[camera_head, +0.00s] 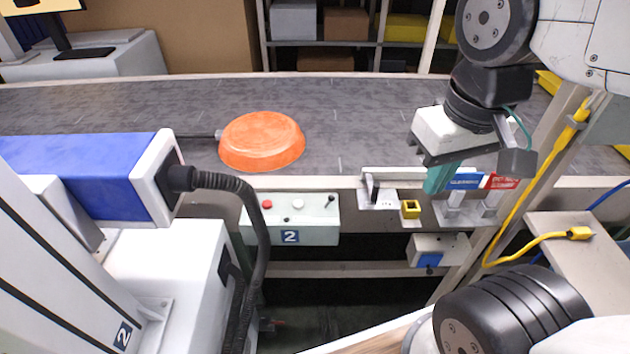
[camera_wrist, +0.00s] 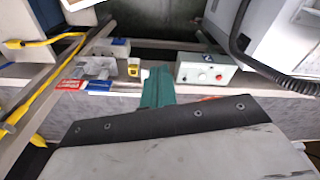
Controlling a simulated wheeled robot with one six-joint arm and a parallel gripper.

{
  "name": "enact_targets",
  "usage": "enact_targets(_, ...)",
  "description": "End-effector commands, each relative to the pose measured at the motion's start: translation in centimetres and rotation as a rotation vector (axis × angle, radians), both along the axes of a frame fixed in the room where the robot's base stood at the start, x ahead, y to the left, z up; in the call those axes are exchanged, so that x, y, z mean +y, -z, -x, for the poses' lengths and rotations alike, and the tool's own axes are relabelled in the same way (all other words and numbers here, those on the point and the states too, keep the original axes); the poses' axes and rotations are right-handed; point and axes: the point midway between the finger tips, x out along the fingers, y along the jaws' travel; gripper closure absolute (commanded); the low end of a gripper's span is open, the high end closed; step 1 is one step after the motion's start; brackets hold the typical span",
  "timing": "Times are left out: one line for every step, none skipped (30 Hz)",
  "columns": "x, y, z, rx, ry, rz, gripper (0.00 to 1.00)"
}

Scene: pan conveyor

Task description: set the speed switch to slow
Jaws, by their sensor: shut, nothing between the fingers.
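A pale grey-green control box (camera_head: 262,232) marked 2 hangs on the conveyor's near side. It carries a red button (camera_head: 267,204), a white button (camera_head: 298,204) and a small black-tipped lever (camera_head: 331,199) at its right end. I cannot tell which control is the speed switch or read its setting. The box also shows in the wrist view (camera_wrist: 190,76). My gripper (camera_head: 437,180) has teal fingers, closed and empty, pointing down above the conveyor's near edge, right of the box and apart from it. The fingers also show in the wrist view (camera_wrist: 157,88).
An orange pan (camera_head: 262,141) lies on the grey belt (camera_head: 350,110), handle pointing left. A blue-and-white machine (camera_head: 85,175) with a black hose stands left of the box. Metal brackets (camera_head: 380,200), a yellow-framed piece (camera_head: 410,209) and a yellow cable (camera_head: 520,244) lie to the right.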

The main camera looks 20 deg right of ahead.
Motion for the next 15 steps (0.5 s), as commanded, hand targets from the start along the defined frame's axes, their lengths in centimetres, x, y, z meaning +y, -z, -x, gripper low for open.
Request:
enact_targets(0.0,0.0,0.0,0.000,0.000,0.000,1.00)
enact_targets(0.0,0.0,0.0,0.000,0.000,0.000,1.00)
enact_targets(0.0,0.0,0.0,-0.001,0.000,0.000,1.00)
enact_targets(0.0,0.0,0.0,-0.001,0.000,0.000,1.00)
enact_targets(0.0,0.0,0.0,-0.001,0.000,0.000,1.00)
enact_targets(0.0,0.0,0.0,-0.001,0.000,0.000,1.00)
enact_targets(0.0,0.0,0.0,-0.001,0.000,0.000,1.00)
enact_targets(0.0,0.0,0.0,-0.001,0.000,0.000,1.00)
enact_targets(0.0,0.0,0.0,0.000,0.001,0.000,1.00)
enact_targets(0.0,0.0,-0.1,0.001,0.003,-0.001,1.00)
enact_targets(0.0,0.0,-0.2,0.003,0.007,-0.004,1.00)
enact_targets(0.0,0.0,-0.5,0.007,0.016,-0.009,1.00)
enact_targets(0.1,0.0,-0.9,0.012,0.026,-0.015,1.00)
enact_targets(0.1,0.0,-1.3,0.019,0.041,-0.024,1.00)
enact_targets(0.4,0.0,-2.1,0.031,0.063,-0.036,1.00)
